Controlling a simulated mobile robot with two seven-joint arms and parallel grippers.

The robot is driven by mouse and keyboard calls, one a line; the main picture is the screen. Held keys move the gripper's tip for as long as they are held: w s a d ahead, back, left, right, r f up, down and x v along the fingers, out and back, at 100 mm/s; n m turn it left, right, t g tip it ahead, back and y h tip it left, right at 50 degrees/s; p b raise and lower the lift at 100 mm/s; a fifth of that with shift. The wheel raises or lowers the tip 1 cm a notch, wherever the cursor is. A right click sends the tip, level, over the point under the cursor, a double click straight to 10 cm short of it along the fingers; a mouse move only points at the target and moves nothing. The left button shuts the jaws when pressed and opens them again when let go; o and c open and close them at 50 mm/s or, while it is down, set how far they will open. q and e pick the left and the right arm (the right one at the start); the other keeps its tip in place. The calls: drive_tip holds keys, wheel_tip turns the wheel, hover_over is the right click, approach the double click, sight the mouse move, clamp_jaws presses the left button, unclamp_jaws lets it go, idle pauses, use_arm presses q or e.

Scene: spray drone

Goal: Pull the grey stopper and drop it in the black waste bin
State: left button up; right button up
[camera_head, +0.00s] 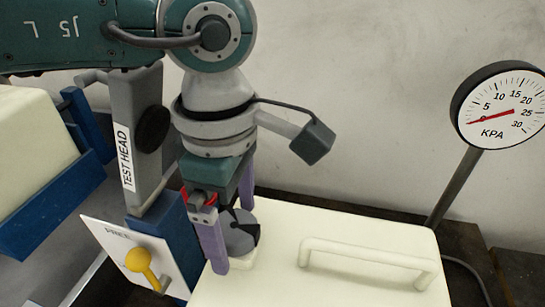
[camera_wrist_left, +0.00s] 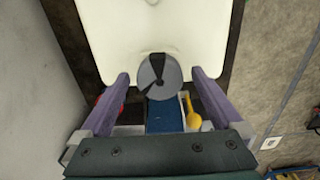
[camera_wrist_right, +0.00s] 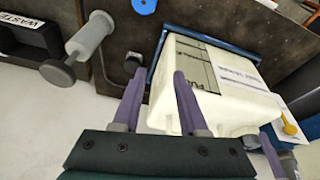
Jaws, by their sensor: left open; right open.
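The grey stopper (camera_head: 240,238) is a round grey disc with black markings on top of a cream tank (camera_head: 340,262). It also shows in the left wrist view (camera_wrist_left: 160,78). My left gripper (camera_head: 232,238) is open and points down over the stopper, with one purple finger on each side. In the left wrist view there is a gap between each finger and the disc. The black waste bin (camera_wrist_right: 28,40), with a partly visible WASTE label, is at the upper left of the right wrist view. My right gripper (camera_wrist_right: 158,76) is open and empty, with a cream container (camera_wrist_right: 225,98) behind its fingers.
A TEST HEAD post (camera_head: 142,125) and a white panel with a yellow lever (camera_head: 138,261) stand left of the stopper. The tank's handle (camera_head: 365,254) and a KPA gauge (camera_head: 500,108) are to the right. A grey cylinder (camera_wrist_right: 88,38) stands near the bin.

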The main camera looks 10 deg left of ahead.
sight(234, 225)
idle(0.4)
use_arm(q)
drive_tip(key=shift+c, duration=0.4)
clamp_jaws()
idle(0.5)
drive_tip(key=shift+r, duration=0.15)
drive_tip(key=shift+r+p, duration=1.75)
drive_tip(key=shift+r, duration=1.15)
